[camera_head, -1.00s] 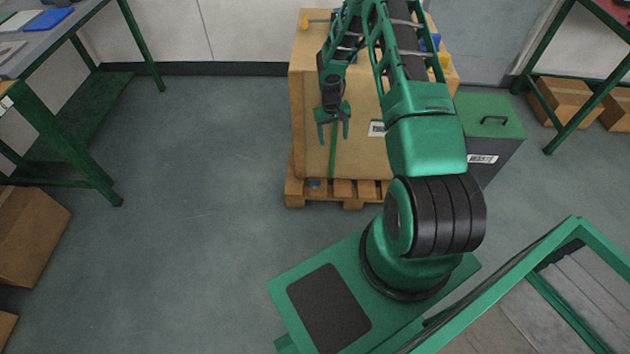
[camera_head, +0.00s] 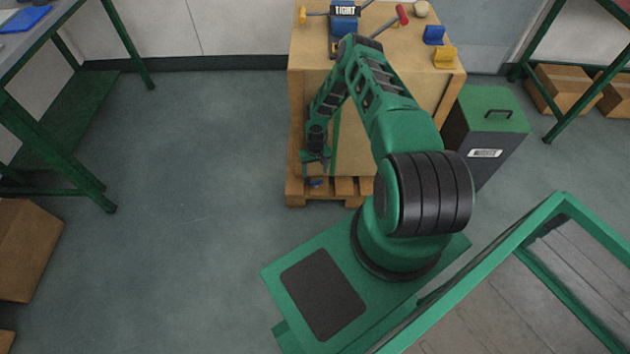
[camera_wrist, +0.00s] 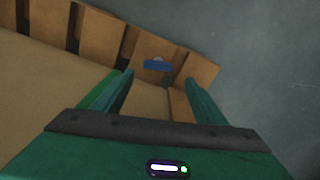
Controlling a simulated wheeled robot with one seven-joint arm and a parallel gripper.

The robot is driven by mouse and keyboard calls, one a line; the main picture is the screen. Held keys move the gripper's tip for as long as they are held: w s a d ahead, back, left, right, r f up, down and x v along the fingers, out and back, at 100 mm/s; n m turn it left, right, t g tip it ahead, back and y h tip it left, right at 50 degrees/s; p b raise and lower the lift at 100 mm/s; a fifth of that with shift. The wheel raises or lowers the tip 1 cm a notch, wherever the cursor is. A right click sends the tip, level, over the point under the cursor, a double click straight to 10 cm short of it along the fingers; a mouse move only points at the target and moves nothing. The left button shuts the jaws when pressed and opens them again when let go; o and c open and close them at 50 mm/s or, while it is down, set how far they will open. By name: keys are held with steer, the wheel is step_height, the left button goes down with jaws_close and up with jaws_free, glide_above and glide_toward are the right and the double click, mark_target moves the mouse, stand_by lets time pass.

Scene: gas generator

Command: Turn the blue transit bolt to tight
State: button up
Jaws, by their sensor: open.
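A small blue piece, which looks like the blue transit bolt (camera_wrist: 157,66), shows in the wrist view at the pallet's wooden edge, with a pale round spot on its top edge and a dark part below it. In the head view this blue piece (camera_head: 315,183) is low at the crate's front left. My gripper (camera_head: 316,162) points down just above it. In the wrist view my gripper (camera_wrist: 158,76) is open, and the blue piece appears between its fingertips. The fingers look apart from it.
The wooden crate (camera_head: 400,90) stands on a pallet (camera_head: 343,188). Blue (camera_head: 434,34) and yellow (camera_head: 444,56) blocks and a red-ended handle (camera_head: 402,14) lie on its top. A green-lidded bin (camera_head: 487,120) stands at its right. The floor (camera_head: 190,180) to the left is clear.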

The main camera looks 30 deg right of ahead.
mark_target(316, 181)
steer(key=shift+d+f, duration=0.2)
steer(key=shift+f, duration=3.8)
steer(key=c, duration=1.1)
